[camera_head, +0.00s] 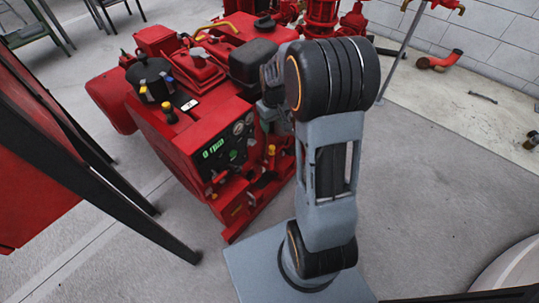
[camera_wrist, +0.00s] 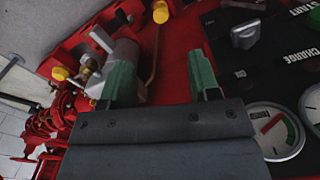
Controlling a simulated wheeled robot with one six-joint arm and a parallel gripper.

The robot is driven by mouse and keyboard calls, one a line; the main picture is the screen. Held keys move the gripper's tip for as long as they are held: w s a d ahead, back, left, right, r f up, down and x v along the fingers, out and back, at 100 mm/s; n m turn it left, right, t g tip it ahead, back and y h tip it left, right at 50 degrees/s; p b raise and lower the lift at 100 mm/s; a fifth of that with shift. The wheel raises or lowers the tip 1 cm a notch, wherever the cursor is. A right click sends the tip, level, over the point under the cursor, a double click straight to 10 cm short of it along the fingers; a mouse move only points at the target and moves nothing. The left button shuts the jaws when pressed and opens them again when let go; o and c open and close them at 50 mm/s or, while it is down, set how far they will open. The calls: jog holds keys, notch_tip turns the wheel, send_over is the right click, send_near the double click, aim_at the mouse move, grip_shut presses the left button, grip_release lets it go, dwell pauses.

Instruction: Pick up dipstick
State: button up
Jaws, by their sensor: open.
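No part can be surely told as the dipstick. Candidates are small yellow-topped parts on the red pumpset (camera_head: 215,110). In the wrist view one yellow knob (camera_wrist: 160,12) is at the top, beyond the gap between my fingers, and another yellow knob (camera_wrist: 60,73) is at the left, outside the left finger. In the head view a yellow cap (camera_head: 168,107) stands on top of the engine and a yellow-orange knob (camera_head: 271,150) is at its right side. My gripper (camera_wrist: 160,65) is open, its two green fingers apart with nothing seen held. My arm hides much of it in the head view.
The black control panel (camera_wrist: 265,50) with a knob and round gauges (camera_wrist: 275,132) is close at the right of my gripper. Red pipework (camera_wrist: 60,125) is at the left. A dark-legged red frame (camera_head: 90,150) stands left of the pumpset. Grey floor (camera_head: 430,190) is clear at right.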

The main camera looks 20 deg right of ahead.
aim_at(272, 147)
notch_tip(272, 147, down, 9)
jog(key=b, duration=0.2)
jog(key=shift+w+f+b, duration=0.1)
jog(key=shift+w+b, duration=0.05)
jog(key=shift+b, duration=0.15)
jog(key=shift+w+f+b, duration=0.15)
jog(key=shift+f+b, duration=1)
jog(key=shift+f, duration=1.45)
jog(key=c, duration=0.8)
jog(key=shift+r, duration=0.15)
